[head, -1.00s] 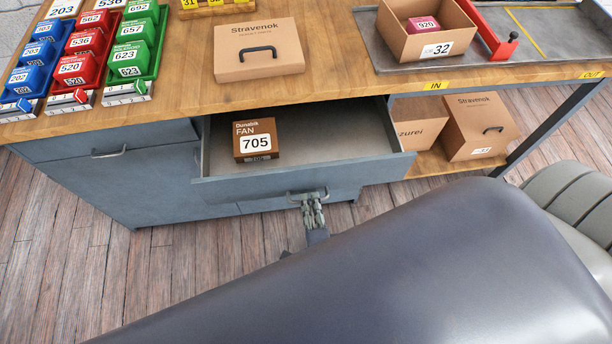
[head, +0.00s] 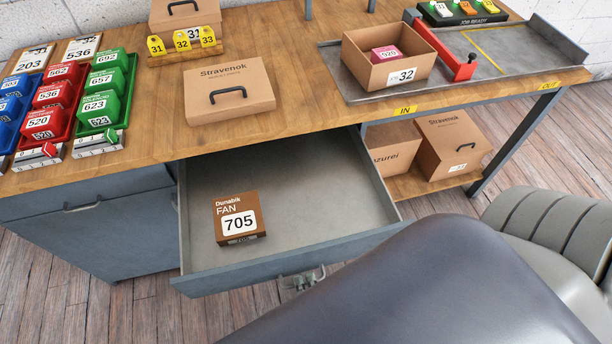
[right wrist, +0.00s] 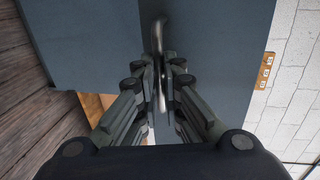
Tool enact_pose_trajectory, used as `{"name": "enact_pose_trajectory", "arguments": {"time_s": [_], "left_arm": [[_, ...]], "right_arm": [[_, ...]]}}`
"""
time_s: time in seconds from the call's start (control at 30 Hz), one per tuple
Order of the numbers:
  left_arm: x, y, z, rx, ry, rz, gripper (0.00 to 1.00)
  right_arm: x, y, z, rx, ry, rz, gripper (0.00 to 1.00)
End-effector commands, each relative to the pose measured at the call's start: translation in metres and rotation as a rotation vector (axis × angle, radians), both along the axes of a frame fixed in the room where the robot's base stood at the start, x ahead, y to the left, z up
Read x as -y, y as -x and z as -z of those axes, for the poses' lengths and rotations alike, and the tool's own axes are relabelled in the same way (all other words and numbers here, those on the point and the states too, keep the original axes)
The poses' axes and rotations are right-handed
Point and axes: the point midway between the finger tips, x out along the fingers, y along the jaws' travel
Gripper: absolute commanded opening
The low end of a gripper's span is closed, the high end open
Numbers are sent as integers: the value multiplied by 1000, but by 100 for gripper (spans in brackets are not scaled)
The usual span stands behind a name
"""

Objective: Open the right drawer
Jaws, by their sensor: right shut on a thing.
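The right drawer (head: 290,258) is pulled well out from under the wooden bench top. A brown Dunabik FAN box (head: 239,218) marked 705 lies inside it at the left. My right gripper (head: 303,280) is at the drawer's front, mostly hidden behind my own arm. In the right wrist view my right gripper (right wrist: 160,95) is shut on the metal drawer handle (right wrist: 158,45), with the grey drawer front (right wrist: 215,50) behind it. My left gripper is not in view.
A closed Stravenok box (head: 229,92) sits on the bench above the drawer. Part bins (head: 100,106) stand at the left. An open box (head: 388,60) marked 32 stands on a grey tray (head: 500,55). More boxes (head: 441,145) fill the lower shelf at the right.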

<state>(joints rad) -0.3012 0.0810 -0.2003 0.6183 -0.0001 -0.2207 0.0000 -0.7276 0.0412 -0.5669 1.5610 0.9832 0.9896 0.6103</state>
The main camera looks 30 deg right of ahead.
Motion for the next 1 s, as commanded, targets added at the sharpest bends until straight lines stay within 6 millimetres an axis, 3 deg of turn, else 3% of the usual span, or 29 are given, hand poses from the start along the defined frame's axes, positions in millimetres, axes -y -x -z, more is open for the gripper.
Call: {"name": "enact_pose_trajectory", "arguments": {"time_s": [0.13, 0.2, 0.23, 0.67, 0.93, 1.0], "left_arm": [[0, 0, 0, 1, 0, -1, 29], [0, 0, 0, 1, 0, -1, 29], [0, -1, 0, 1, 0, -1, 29], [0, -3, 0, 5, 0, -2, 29], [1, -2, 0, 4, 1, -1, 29], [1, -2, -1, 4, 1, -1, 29]], "right_arm": [[-1, 0, 0, -1, -2, -3, 0], [-1, 0, 0, -2, -2, -2, 23], [-1, 0, 0, -2, -2, -2, 27], [0, 0, -4, -1, -1, 0, 27], [0, -1, -42, 6, -1, 3, 27], [0, -1, -54, 9, 1, 3, 38]]}}
